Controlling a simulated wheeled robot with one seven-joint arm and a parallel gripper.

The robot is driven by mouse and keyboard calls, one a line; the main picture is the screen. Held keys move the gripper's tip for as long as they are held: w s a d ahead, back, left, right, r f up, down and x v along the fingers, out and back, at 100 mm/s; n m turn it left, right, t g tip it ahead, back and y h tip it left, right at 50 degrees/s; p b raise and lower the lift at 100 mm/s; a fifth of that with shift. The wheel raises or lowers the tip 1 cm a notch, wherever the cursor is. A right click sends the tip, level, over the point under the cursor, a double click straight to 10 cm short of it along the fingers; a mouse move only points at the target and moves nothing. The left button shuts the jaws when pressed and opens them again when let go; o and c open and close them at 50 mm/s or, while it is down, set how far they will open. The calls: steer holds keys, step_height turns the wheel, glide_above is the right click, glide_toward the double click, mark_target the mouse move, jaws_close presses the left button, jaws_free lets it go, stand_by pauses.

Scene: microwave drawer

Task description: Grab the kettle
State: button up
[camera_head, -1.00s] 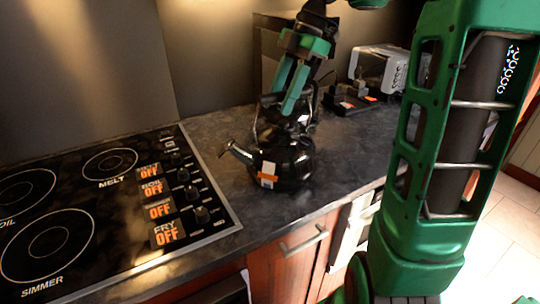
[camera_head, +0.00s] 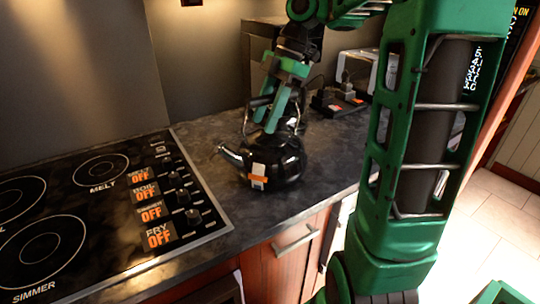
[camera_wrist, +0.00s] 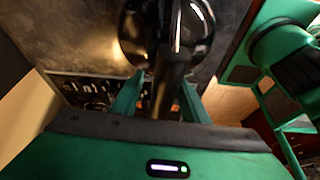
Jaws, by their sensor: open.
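The kettle (camera_head: 274,160) is black and shiny, with a metal spout pointing left and an orange and white label on its side. It stands upright on the dark countertop to the right of the stove. My gripper (camera_head: 272,122) is over the kettle, pointing down, with its green fingers apart. In the wrist view the kettle (camera_wrist: 138,40) is at the top, and its dark handle (camera_wrist: 172,80) runs between the fingers of my gripper (camera_wrist: 158,98). The fingers straddle the handle; whether they touch it I cannot tell.
The stove (camera_head: 100,215) with its knobs and OFF labels is at the left. A toaster (camera_head: 362,70) and dark items (camera_head: 338,100) stand behind on the countertop (camera_head: 215,150). Drawers with metal handles (camera_head: 296,241) are below the counter's front edge.

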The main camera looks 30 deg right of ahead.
steer(key=shift+f, duration=0.2)
steer(key=shift+c, duration=0.2)
jaws_close()
stand_by(1.4)
